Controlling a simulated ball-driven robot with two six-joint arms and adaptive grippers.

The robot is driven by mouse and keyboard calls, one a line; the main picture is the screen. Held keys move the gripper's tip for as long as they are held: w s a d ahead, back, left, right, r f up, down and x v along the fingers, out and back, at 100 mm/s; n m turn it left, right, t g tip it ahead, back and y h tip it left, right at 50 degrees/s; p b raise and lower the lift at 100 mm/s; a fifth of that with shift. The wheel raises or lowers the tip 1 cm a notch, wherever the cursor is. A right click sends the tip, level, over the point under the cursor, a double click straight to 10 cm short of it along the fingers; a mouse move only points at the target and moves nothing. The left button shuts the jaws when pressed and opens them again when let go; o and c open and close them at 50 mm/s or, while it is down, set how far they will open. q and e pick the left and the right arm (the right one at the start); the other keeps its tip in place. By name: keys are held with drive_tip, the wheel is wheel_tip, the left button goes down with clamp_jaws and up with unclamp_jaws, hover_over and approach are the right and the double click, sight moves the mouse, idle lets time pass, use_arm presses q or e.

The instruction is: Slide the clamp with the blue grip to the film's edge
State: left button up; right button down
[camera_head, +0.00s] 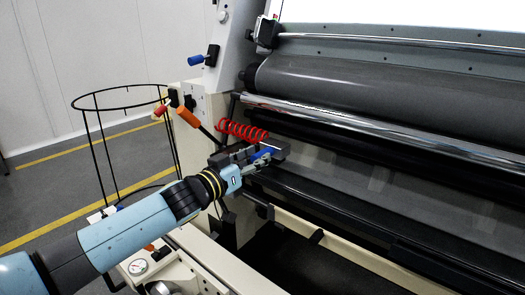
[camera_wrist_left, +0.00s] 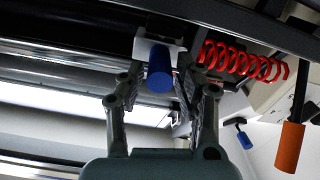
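The clamp's blue grip (camera_head: 264,153) shows at the left end of the machine's rollers in the head view. In the left wrist view the blue grip (camera_wrist_left: 160,72) is a short cylinder on a white block (camera_wrist_left: 143,45). My left gripper (camera_head: 262,156) reaches it from the lower left. In the left wrist view my left gripper (camera_wrist_left: 160,85) is open, one finger on each side of the grip with gaps between. Part of the clamp is hidden by the gripper in the head view. I cannot clearly make out the film's edge. My right gripper is not in view.
A red coiled hose (camera_head: 242,131) lies just behind the gripper. An orange handle (camera_head: 187,116) and another blue handle (camera_head: 197,60) stick out to the left. Long rollers (camera_head: 370,95) fill the right. A black wire stand (camera_head: 101,150) stands on the floor.

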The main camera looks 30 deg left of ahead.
use_arm(q)
drive_tip(key=shift+w+d, duration=0.1)
drive_tip(key=shift+w, duration=1.3)
drive_tip(key=shift+c, duration=0.4)
clamp_jaws()
